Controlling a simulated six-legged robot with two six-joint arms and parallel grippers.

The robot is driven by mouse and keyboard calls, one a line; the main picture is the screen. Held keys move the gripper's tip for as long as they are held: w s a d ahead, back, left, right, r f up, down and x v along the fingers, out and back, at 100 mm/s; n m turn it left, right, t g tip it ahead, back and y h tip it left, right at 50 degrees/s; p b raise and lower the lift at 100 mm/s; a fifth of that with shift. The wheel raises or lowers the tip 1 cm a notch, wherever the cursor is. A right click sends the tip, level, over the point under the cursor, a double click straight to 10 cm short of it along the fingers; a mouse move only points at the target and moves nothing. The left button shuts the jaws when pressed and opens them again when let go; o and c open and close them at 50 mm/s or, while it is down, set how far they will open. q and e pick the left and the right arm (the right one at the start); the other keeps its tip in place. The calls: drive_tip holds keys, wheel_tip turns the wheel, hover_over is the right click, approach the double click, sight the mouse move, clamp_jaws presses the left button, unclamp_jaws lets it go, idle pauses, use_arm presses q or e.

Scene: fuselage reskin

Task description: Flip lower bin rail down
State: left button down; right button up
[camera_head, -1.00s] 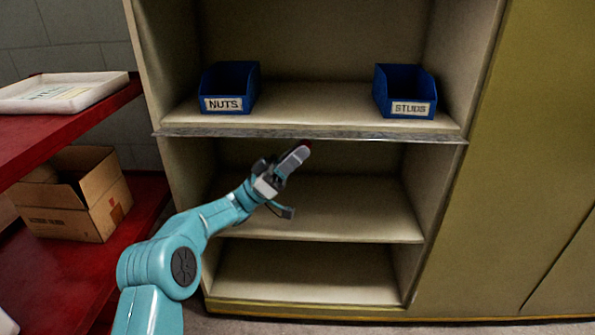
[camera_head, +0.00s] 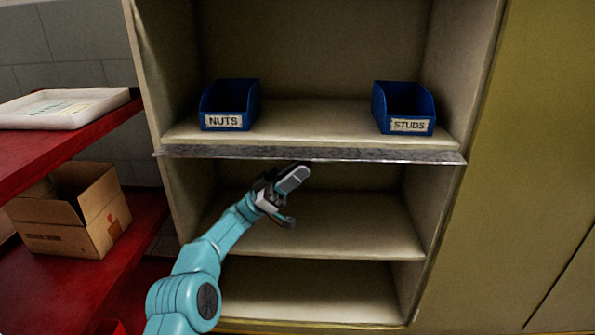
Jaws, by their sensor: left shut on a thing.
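The lower bin rail (camera_head: 400,156) is a long grey metal strip along the front edge of the shelf that holds two blue bins. It spans the cabinet opening and its streaked face shows below the shelf surface. My left gripper (camera_head: 297,174) reaches up from below to the middle of the rail. It is shut on the rail at its lower edge; the fingers hide the exact contact. My right gripper is not in view.
A blue NUTS bin (camera_head: 230,104) and a blue STUDS bin (camera_head: 404,107) stand on the shelf behind the rail. The lower shelves (camera_head: 340,225) are empty. At left, a red rack (camera_head: 60,145) carries a white tray (camera_head: 65,108) and a cardboard box (camera_head: 75,220).

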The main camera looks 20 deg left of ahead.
use_arm(q)
drive_tip(key=c, duration=0.9)
unclamp_jaws()
drive_tip(key=shift+a, duration=0.1)
drive_tip(key=w+p+v, duration=0.1)
drive_tip(key=v, duration=0.6)
drive_tip(key=shift+s+p, duration=0.35)
drive_tip(key=shift+s, duration=0.2)
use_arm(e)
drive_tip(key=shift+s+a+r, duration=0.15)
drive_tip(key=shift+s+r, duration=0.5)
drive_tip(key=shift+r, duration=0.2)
use_arm(q)
drive_tip(key=shift+a+f, duration=0.1)
